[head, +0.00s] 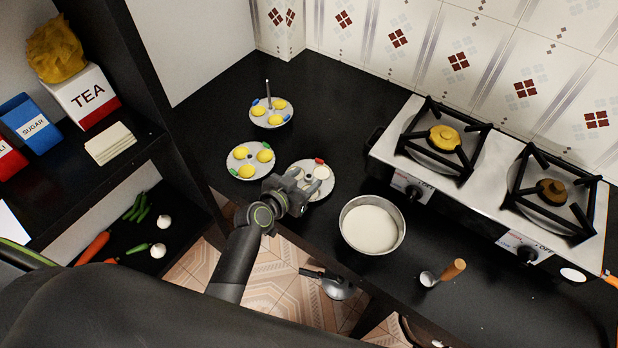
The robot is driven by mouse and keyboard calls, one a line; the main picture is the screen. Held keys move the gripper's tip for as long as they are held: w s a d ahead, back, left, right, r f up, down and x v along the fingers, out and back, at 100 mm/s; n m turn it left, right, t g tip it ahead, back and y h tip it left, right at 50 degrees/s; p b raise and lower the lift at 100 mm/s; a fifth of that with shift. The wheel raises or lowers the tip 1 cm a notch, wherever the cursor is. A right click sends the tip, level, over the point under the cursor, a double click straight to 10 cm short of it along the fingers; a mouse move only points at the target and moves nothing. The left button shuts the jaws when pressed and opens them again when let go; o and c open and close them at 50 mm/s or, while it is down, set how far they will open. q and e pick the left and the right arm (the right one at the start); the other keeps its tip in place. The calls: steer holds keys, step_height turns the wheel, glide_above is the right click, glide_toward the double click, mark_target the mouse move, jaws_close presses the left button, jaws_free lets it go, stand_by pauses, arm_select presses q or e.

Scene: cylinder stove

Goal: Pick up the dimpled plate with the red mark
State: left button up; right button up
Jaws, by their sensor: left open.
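The dimpled plate with the red mark (327,184) lies on the black counter near its front edge, left of the bowl. Its red mark is on the far rim, and its visible dimples look pale, with no yellow pieces in them. My left gripper (309,184) is open over the near left part of this plate and hides some of it. I cannot tell whether the fingers touch the plate. My right gripper is not in view.
Plates with yellow pieces, one blue-and-green-marked (236,158) and one with a central post (268,122), stand left and behind. A bowl of white batter (371,227) is close on the right. A ladle (441,273) and two-burner stove (398,178) are farther right. Shelves (140,150) stand left.

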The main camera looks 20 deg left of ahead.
arm_select(q)
jaws_close()
stand_by(0.4)
steer(key=shift+r, duration=0.1)
